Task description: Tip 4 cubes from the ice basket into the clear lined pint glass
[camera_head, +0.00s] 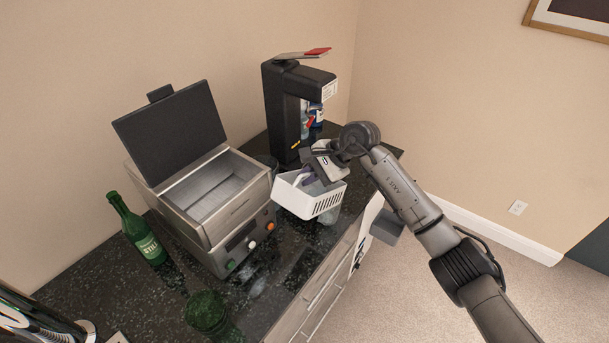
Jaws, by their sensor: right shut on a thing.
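My right gripper (322,168) is shut on the white ice basket (295,203), a slotted plastic container. It holds the basket above the counter, in front of the black dispenser. The basket looks tilted, with its slotted side toward the counter's front edge. The gripper covers part of its inside, and I cannot make out separate ice cubes. A clear glass (328,217) shows partly below the basket's right end; the basket hides the rest, and I cannot tell if it has lines. My left gripper is not in view.
An open-lidded steel machine (215,225) stands left of the basket. The black dispenser (283,115) stands behind. A green bottle (137,232) and a green glass (206,310) are on the dark counter (85,265). A dark round vessel (266,161) sits behind the basket.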

